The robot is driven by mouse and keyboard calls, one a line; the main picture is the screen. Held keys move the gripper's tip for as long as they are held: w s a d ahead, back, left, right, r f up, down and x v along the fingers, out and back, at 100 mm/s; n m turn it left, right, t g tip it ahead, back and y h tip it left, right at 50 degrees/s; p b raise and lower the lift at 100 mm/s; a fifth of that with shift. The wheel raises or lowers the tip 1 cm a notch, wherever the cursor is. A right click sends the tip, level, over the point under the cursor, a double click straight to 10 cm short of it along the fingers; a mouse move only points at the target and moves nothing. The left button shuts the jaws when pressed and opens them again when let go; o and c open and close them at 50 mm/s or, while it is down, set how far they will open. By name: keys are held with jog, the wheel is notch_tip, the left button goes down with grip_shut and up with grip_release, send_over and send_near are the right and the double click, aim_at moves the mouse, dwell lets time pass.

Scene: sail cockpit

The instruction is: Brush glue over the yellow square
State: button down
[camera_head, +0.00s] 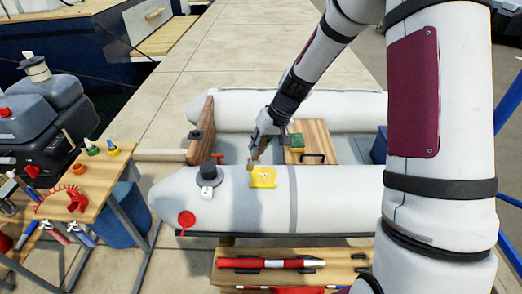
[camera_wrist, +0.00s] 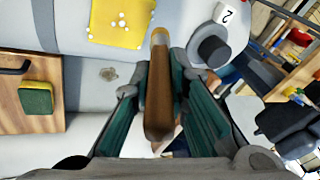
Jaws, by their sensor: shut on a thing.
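The yellow square (camera_head: 262,178) lies on top of the near grey tube of the inflatable boat (camera_head: 330,190). A few small white blobs sit on the square; they show more clearly in the wrist view (camera_wrist: 121,18). My gripper (camera_head: 262,143) is shut on a brown wooden handle, the brush (camera_wrist: 159,92). The brush points down toward the tube, and its tip is beside the square's edge in the wrist view. I cannot tell whether the tip touches the tube.
A dark valve cap (camera_head: 208,172) and a white cube marked 2 (camera_head: 207,192) sit left of the square. A green and yellow sponge (camera_head: 297,142) lies on the boat's wooden seat (camera_head: 318,139). A tool table (camera_head: 95,182) stands at left.

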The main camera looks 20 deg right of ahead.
jog(key=shift+r+p, duration=1.05)
jog(key=shift+r, duration=0.95)
